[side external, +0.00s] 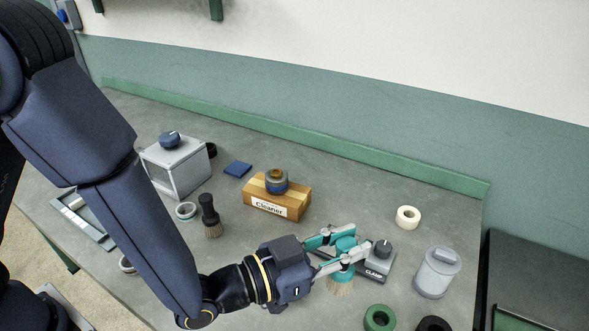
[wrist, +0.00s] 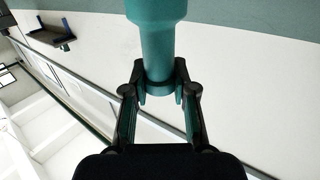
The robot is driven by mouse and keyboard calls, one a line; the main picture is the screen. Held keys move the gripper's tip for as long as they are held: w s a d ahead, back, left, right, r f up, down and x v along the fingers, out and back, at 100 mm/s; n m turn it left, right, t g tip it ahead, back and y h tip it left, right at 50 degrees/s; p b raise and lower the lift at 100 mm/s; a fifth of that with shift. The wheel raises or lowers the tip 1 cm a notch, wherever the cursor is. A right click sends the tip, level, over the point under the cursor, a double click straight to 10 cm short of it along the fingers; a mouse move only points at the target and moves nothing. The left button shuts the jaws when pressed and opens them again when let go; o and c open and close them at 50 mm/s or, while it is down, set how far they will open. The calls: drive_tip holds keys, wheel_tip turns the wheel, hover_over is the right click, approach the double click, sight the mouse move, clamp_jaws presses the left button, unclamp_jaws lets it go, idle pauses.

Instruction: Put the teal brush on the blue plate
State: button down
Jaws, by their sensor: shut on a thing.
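The teal brush (side external: 345,247) is between the fingers of my gripper (side external: 337,254) in the side view, with its tan bristles (side external: 340,284) pointing down. It looks close to the table, but I cannot tell whether the bristles touch it. In the wrist view my gripper (wrist: 159,92) is shut on the teal handle (wrist: 156,45). The blue plate (side external: 238,169) is a small flat square on the table, at the back left of the gripper and right of a grey box.
A grey clamp block (side external: 379,265) stands just right of the brush. A wooden Cleaner block (side external: 263,199) stands between gripper and plate. A black brush (side external: 210,217), grey box (side external: 178,168), grey canister (side external: 437,273), white ring (side external: 408,217) and green ring (side external: 379,318) also stand around.

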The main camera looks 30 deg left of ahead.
drive_tip(key=w+a+r+n+t+y, duration=0.1)
drive_tip(key=w+a+r+n+y, duration=0.2)
drive_tip(key=a, duration=1.1)
drive_tip(key=w+a+n+t+y, duration=0.1)
drive_tip(key=w+a+n+y, duration=0.35)
drive_tip(key=a, duration=0.85)
drive_tip(key=w+a+r+n+t+y, duration=0.15)
drive_tip(key=w+a+y, duration=0.4)
drive_tip(key=a, duration=0.85)
drive_tip(key=w+a+f, duration=0.2)
drive_tip(key=w+f, duration=1)
drive_tip(key=shift+w+f+g, duration=0.15)
drive_tip(key=shift+w+g, duration=0.2)
drive_tip(key=shift+g, duration=0.1)
drive_tip(key=shift+f, duration=0.1)
